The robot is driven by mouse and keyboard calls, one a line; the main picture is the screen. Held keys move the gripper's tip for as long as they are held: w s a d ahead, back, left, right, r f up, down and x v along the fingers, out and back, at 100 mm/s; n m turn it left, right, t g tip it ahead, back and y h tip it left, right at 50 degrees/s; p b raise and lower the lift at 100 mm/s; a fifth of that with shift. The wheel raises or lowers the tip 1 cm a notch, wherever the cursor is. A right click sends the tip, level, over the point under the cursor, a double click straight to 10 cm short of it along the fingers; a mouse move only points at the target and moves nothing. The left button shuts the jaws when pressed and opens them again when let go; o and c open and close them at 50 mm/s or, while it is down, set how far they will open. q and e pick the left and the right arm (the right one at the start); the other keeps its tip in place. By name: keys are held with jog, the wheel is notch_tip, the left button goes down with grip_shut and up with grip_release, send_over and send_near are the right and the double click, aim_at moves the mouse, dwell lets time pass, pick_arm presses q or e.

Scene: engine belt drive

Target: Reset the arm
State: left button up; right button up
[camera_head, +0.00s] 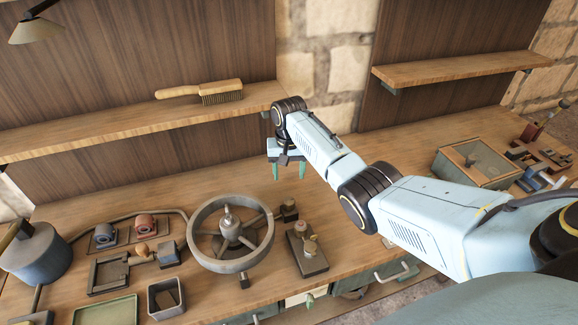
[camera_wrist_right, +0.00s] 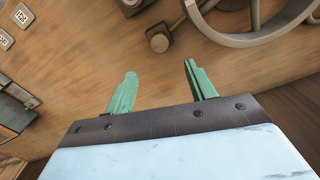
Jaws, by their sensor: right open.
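My right arm reaches in from the right in the head view. Its gripper (camera_head: 288,172) hangs above the back part of the workbench, with green fingers pointing down. In the right wrist view the two fingers of the right gripper (camera_wrist_right: 160,88) stand apart with nothing between them. The bench top shows beyond them. A grey spoked flywheel (camera_head: 230,234) lies left of and in front of the gripper; part of it shows at the top of the wrist view (camera_wrist_right: 255,40). My left gripper is not in view.
A small block with a knob (camera_head: 306,250) stands right of the flywheel. A brush (camera_head: 205,92) lies on the left shelf (camera_head: 130,130). A lidded box (camera_head: 476,163) sits at the right. Trays, rollers and a blue-grey pot (camera_head: 35,255) fill the left. Bare bench lies around the gripper.

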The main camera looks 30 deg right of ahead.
jog(key=shift+r, duration=0.5)
